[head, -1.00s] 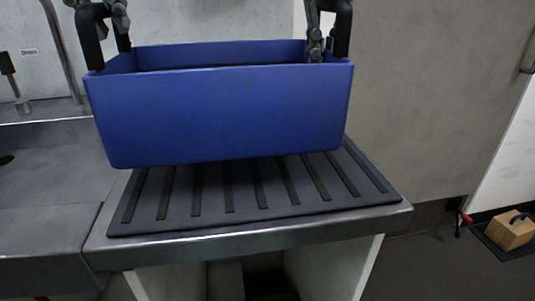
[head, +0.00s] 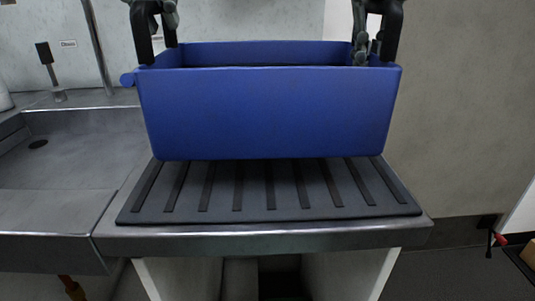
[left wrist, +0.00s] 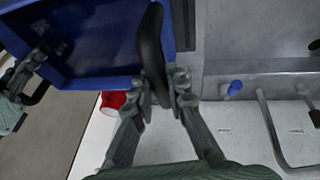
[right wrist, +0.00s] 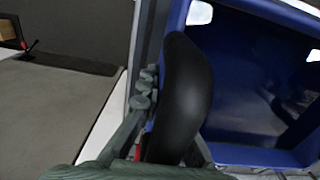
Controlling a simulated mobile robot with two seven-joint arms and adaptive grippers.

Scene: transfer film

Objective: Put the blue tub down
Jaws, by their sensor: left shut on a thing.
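The blue tub (head: 265,115) hangs level over the dark ribbed mat (head: 285,205) on the metal counter. Its base overlaps the mat's back part in the head view; I cannot tell whether they touch. My left gripper (head: 152,45) is shut on the black handle at the tub's left end, which also shows in the left wrist view (left wrist: 153,50). My right gripper (head: 378,45) is at the matching handle on the right end. In the right wrist view the black handle (right wrist: 182,95) lies between its fingers, partly hiding them. The tub's inside looks empty where visible.
A metal sink (head: 60,165) adjoins the counter on the left, with a tap pipe (head: 98,45) behind. A small blue thing (head: 127,79) shows beside the tub's left end. A red object (left wrist: 114,102) is near the wall. The mat's front strip is clear.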

